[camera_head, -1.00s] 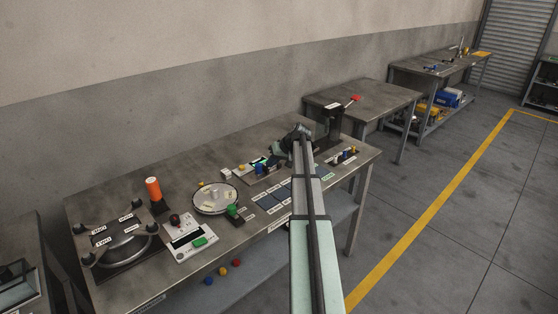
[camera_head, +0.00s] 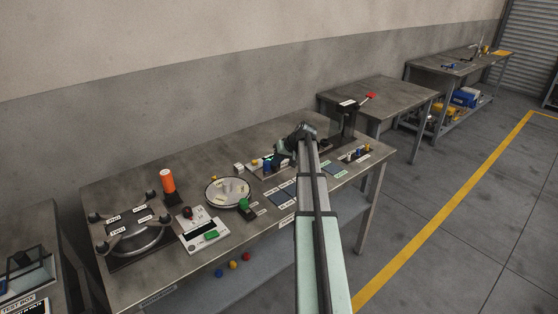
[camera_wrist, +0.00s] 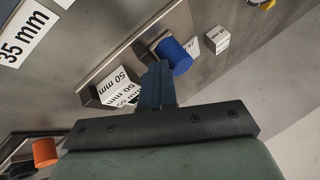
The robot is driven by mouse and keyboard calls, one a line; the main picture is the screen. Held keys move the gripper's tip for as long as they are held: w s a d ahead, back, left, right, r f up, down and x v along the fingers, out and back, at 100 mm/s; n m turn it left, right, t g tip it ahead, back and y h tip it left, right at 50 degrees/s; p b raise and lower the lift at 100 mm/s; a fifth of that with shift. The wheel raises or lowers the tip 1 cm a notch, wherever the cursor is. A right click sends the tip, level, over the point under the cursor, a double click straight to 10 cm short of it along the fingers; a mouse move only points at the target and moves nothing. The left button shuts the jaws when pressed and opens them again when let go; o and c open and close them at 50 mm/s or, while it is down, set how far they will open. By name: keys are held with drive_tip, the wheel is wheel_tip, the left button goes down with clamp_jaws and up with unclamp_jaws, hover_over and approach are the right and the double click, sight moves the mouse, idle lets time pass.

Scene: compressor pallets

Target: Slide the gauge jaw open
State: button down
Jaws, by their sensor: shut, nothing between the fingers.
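A round white tray (camera_head: 228,202), a box with a green button (camera_head: 203,232) and an orange cylinder (camera_head: 167,181) stand left on the bench. A dark post with a red handle (camera_head: 349,120) stands behind right. An orange knob (camera_wrist: 45,152) is at lower left of the wrist view.

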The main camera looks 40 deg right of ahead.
drive_tip(key=shift+a, duration=0.25)
drive_tip(key=d, duration=0.1)
drive_tip(key=s+d, duration=0.1)
drive_tip(key=d, duration=0.1)
drive_tip(key=s+d, duration=0.1)
drive_tip(key=shift+s+d+r, duration=0.1)
drive_tip(key=shift+d+r, duration=0.05)
drive_tip(key=v, duration=0.9)
drive_tip(key=shift+r, duration=0.25)
